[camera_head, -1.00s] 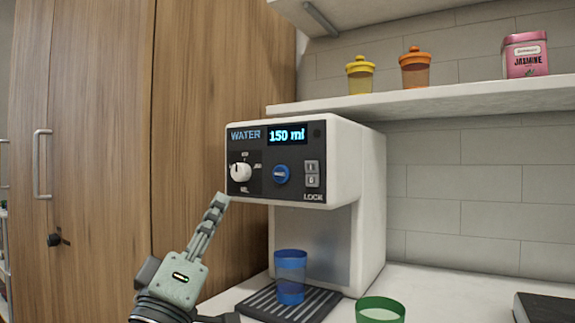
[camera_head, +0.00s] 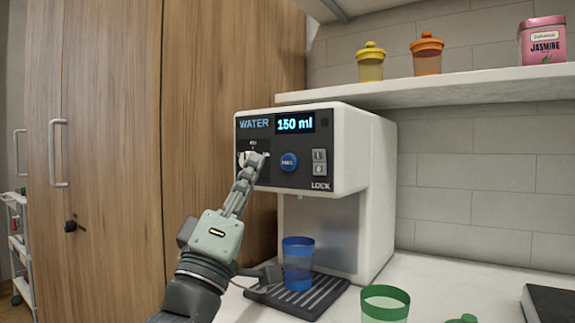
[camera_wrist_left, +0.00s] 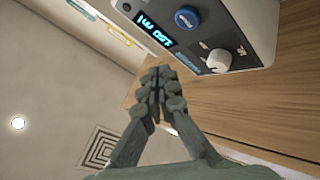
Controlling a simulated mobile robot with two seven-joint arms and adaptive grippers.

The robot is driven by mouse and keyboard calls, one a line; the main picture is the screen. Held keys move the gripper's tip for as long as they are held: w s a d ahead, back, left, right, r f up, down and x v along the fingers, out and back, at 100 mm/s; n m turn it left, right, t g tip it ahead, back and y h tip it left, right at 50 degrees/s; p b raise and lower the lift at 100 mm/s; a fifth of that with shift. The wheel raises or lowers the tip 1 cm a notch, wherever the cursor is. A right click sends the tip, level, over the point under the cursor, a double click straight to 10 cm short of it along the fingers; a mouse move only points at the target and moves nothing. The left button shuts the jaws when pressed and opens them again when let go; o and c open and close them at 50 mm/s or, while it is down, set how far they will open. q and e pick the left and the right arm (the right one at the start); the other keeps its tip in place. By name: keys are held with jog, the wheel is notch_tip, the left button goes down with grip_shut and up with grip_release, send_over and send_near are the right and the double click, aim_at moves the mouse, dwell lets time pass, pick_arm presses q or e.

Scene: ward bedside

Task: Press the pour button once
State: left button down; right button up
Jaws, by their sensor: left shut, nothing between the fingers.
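The water dispenser (camera_head: 370,150) is white with a dark front panel, and its display (camera_head: 295,123) reads 150 ml. The round blue pour button (camera_head: 289,162) sits mid-panel; it also shows in the left wrist view (camera_wrist_left: 187,18). My left gripper (camera_head: 256,160) is shut and empty, its fingertips left of the button and overlapping the white dial, which they partly hide. In the left wrist view the dial (camera_wrist_left: 219,60) is fully visible and the shut fingertips (camera_wrist_left: 161,75) appear apart from the panel. A blue cup (camera_head: 298,265) stands upright on the drip tray (camera_head: 325,293) under the spout area. My right gripper is not in view.
A lock switch (camera_head: 320,162) is right of the button. A green cup (camera_head: 385,303) stands on the counter in front. A shelf (camera_head: 450,84) above holds yellow and orange jars and a pink tin (camera_head: 542,42). A wooden cabinet (camera_head: 215,100) is at left.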

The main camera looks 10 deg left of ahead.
aim_at(289, 163)
pick_arm(q)
jog(key=w, duration=0.1)
jog(key=w+d, duration=0.1)
jog(key=w, duration=0.1)
jog(key=w+d, duration=0.1)
jog(key=w, duration=0.1)
jog(key=shift+w, duration=0.25)
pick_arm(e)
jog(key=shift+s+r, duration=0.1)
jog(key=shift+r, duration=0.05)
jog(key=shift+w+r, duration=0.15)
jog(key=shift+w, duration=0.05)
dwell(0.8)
pick_arm(q)
jog(key=shift+w+d, duration=0.15)
jog(key=shift+w, duration=0.25)
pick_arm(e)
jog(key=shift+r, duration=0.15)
